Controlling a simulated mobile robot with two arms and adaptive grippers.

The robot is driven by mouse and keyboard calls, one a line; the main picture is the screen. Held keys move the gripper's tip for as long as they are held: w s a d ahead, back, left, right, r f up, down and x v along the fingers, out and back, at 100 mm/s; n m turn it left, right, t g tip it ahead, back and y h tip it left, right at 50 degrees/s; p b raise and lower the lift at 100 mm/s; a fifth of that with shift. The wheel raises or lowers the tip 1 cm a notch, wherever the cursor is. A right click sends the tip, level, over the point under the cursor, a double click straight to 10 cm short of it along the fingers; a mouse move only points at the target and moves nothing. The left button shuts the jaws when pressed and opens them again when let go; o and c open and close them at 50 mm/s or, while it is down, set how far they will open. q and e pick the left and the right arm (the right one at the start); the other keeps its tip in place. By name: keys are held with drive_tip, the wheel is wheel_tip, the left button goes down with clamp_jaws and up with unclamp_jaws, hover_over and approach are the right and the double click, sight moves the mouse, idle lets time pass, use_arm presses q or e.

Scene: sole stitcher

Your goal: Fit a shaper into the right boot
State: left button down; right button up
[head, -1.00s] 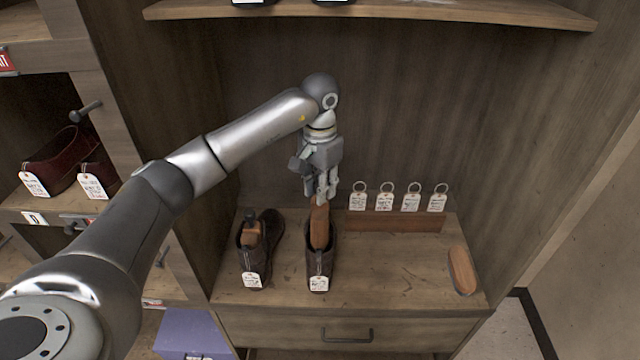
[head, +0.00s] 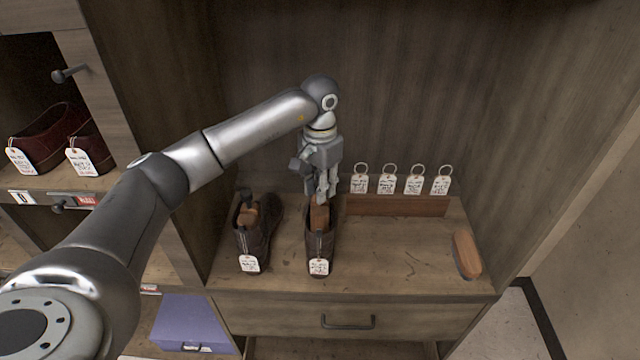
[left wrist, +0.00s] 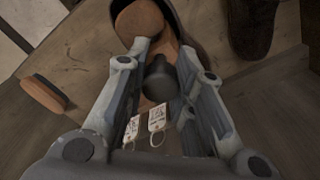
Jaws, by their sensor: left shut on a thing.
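The right boot (head: 319,250) is dark brown, stands upright on the wooden worktop and carries a white tag. A wooden shaper (head: 319,217) stands in its opening, its upper part showing above the collar. My left gripper (head: 323,195) points down over this boot and is shut on the shaper's top end. In the left wrist view the shaper's dark knob (left wrist: 158,80) sits between the fingers, with its round wooden part (left wrist: 138,22) beyond. How deep the shaper sits is hidden inside the boot. My right gripper is not in view.
The left boot (head: 256,245), with its own shaper (head: 247,215), stands close to the left. Several ring tags (head: 388,184) hang above a wooden strip behind. A wooden brush (head: 467,254) lies at the right. The worktop between the right boot and brush is clear.

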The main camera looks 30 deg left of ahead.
use_arm(q)
drive_tip(key=shift+f+b, duration=1.15)
drive_tip(key=shift+f, duration=0.55)
drive_tip(key=c, duration=1.2)
unclamp_jaws()
drive_tip(key=shift+o, duration=0.2)
wheel_tip(320, 180, up, 12)
drive_tip(key=shift+s, duration=0.1)
